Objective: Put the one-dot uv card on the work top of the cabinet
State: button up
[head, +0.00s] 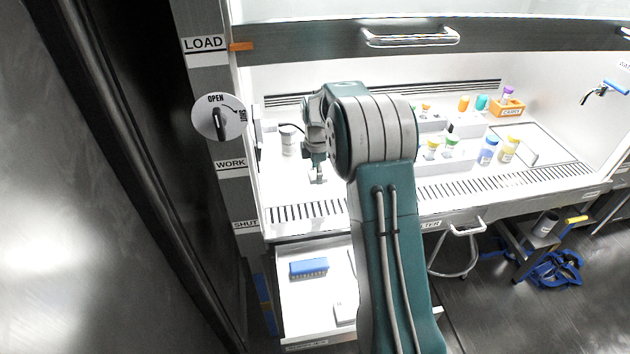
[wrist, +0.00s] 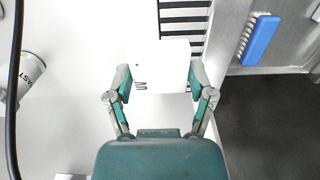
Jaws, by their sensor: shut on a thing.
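The uv card (wrist: 165,60) is a white rectangle with one small dark dot and dark lettering at its left edge in the wrist view. My gripper (wrist: 161,80) is shut on it, one finger at each side. In the head view my gripper (head: 317,172) is over the left part of the cabinet's white work top (head: 280,186), behind the front slotted grille. The work top also shows in the wrist view (wrist: 80,70), under and left of the card. I cannot tell whether the card touches it.
A white cup (head: 288,140) stands at the back left of the work top. Coloured-cap bottles (head: 487,152) and an orange box (head: 507,107) stand to the right. The sash (head: 500,38) is raised. A blue-topped item (head: 309,267) lies on a lower white surface (head: 300,310).

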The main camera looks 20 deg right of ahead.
send_over(313, 187)
notch_tip(313, 187, down, 6)
jog(key=shift+s+a+f, duration=0.1)
jog(key=shift+f, duration=1.65)
jog(key=o, duration=0.9)
jog(key=shift+c, duration=0.2)
notch_tip(313, 187, up, 12)
